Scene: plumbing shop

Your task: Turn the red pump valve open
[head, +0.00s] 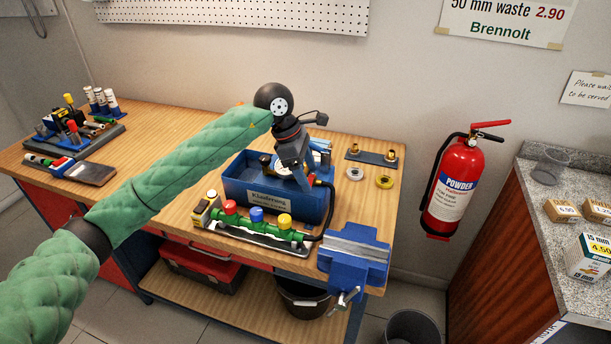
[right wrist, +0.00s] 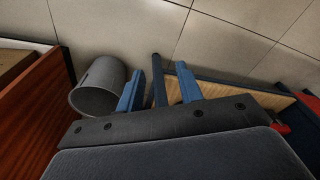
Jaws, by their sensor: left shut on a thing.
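The pump is a blue open tank (head: 235,190) with a white label, standing on the workbench. A small red part (head: 311,179), which looks like the pump valve, shows at the tank's right end, beside the top of a black hose (head: 331,205). My left gripper (head: 302,180) reaches down over that end and is shut on what looks like this red valve. The fingers hide most of it, so its turn angle cannot be told. My right gripper (right wrist: 157,82) shows only in the right wrist view, open, low over the floor, with nothing visibly held.
A green pipe manifold (head: 243,221) with red, blue and yellow caps lies before the tank. A blue vise (head: 355,257) sits at the bench's front right corner. A grey bin (right wrist: 100,86) stands on the floor. A fire extinguisher (head: 455,187) hangs on the wall.

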